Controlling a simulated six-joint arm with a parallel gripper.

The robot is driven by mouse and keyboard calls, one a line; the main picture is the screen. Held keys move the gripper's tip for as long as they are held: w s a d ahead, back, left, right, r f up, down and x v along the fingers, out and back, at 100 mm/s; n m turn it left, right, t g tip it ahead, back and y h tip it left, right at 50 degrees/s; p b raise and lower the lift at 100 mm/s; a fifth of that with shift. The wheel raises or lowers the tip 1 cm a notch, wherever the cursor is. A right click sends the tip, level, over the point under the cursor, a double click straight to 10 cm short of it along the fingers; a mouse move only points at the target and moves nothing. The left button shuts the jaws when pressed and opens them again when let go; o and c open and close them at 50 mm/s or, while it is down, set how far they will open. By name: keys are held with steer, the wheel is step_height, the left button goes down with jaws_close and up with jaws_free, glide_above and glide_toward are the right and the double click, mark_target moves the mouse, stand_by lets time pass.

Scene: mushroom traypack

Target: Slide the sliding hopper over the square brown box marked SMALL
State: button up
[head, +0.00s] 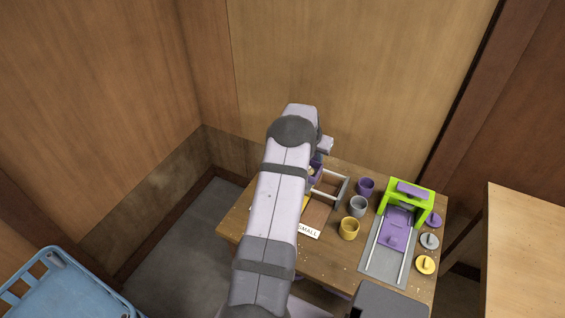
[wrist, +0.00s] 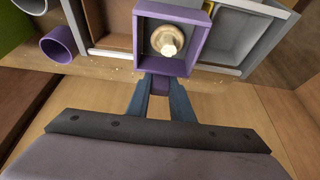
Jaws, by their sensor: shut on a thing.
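The sliding hopper is a square purple frame (wrist: 203,45) in the wrist view, with a pale mushroom (wrist: 167,40) inside it. My gripper (wrist: 160,90) is shut on the small purple tab at the hopper's near side. In the head view a purple piece of the hopper (head: 316,172) shows beside my arm, which hides most of it and the gripper. The square brown box (wrist: 112,25) lies left of the hopper in the wrist view. In the head view the brown box (head: 316,213) stands behind the white SMALL label (head: 308,231), partly hidden by my arm. A grey box (wrist: 228,30) lies right of the hopper in the wrist view.
A grey rail frame (head: 341,188) spans the boxes. Purple (head: 366,187), grey (head: 358,207) and yellow (head: 349,229) cups stand to the right. Beyond them is a green and purple press (head: 425,205) with round lids beside it. A blue crate (head: 70,290) is at lower left.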

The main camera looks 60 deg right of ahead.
steer(key=shift+s+p, duration=0.65)
steer(key=shift+s, duration=3.3)
steer(key=o, duration=0.8)
steer(key=shift+p+v, duration=1.5)
steer(key=shift+v, duration=0.8)
